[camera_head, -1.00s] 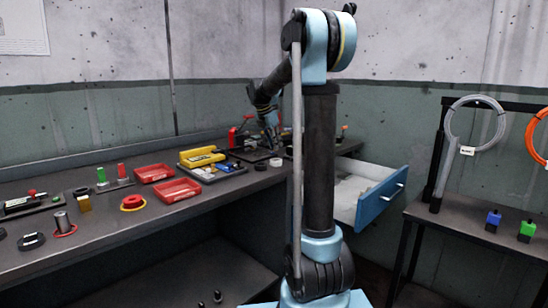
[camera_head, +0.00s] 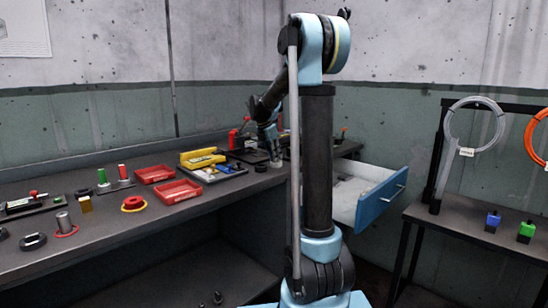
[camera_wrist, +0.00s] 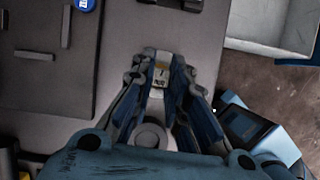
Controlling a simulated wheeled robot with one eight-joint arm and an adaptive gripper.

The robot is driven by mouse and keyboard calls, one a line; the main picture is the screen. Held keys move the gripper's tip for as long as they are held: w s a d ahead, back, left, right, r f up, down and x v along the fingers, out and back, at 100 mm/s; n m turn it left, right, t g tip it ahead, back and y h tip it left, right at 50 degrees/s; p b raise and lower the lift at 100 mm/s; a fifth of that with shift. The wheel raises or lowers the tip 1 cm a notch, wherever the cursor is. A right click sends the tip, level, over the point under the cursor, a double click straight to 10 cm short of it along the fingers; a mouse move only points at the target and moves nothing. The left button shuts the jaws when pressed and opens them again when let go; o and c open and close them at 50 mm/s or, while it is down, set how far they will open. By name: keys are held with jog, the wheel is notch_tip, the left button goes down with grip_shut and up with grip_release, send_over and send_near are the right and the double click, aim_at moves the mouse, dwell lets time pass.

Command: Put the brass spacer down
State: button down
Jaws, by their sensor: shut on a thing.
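My gripper (camera_wrist: 162,64) is shut in the wrist view. A small pale thing with yellow on it and dark marks, which I take for the brass spacer (camera_wrist: 160,74), shows between the fingers. Its underside is hidden, so I cannot tell whether it touches the bench. In the head view my gripper (camera_head: 277,161) is low over the far right part of the long workbench (camera_head: 112,227), and the spacer is too small to make out.
A dark tray (camera_wrist: 45,85) lies left of my gripper in the wrist view. A black ring (camera_head: 260,167) lies close to it on the bench. An open drawer with a blue front (camera_head: 380,201) juts out on the right. Red bins (camera_head: 176,192) stand farther left.

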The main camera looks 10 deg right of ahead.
jog(key=shift+s+f, duration=0.35)
jog(key=shift+s, duration=0.3)
jog(key=c, duration=1.6)
grip_release()
jog(key=shift+r, duration=0.1)
jog(key=shift+o, duration=0.2)
jog(key=shift+w+f, duration=1.2)
jog(key=shift+w, duration=0.05)
jog(key=shift+s+r, duration=0.6)
jog(key=shift+r, duration=0.1)
jog(key=shift+s+r, duration=0.1)
